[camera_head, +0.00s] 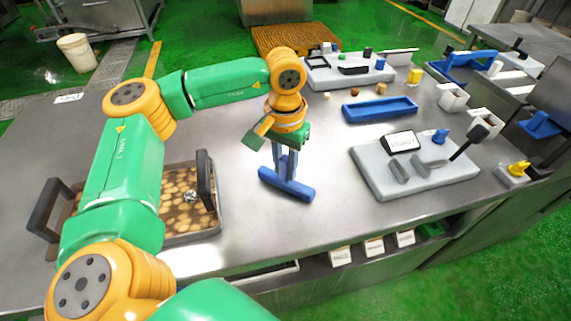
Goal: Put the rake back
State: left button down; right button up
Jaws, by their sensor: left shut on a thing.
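The rake (287,186) is blue with a wide crossbar. It is in the middle of the camera_head view, at or just above the steel table's surface; I cannot tell whether it touches. My left gripper (285,160) points down and is shut on the rake, directly above the crossbar. The gripper hides most of the rake's upper part. My right gripper is not in view.
A tray of round brown pieces (176,236) with dark handles stands at the left, partly behind my arm. A blue tray (380,109), a grey fixture board (410,185) and white cups (452,98) are at the right. Bare table (325,235) surrounds the rake.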

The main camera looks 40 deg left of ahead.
pick_arm(q)
jog(key=shift+f, duration=0.4)
jog(key=c, duration=0.7)
grip_release()
jog(key=shift+r, duration=0.35)
notch_tip(320, 180, up, 12)
jog(key=shift+d+f+p, duration=0.1)
jog(key=shift+p, duration=0.3)
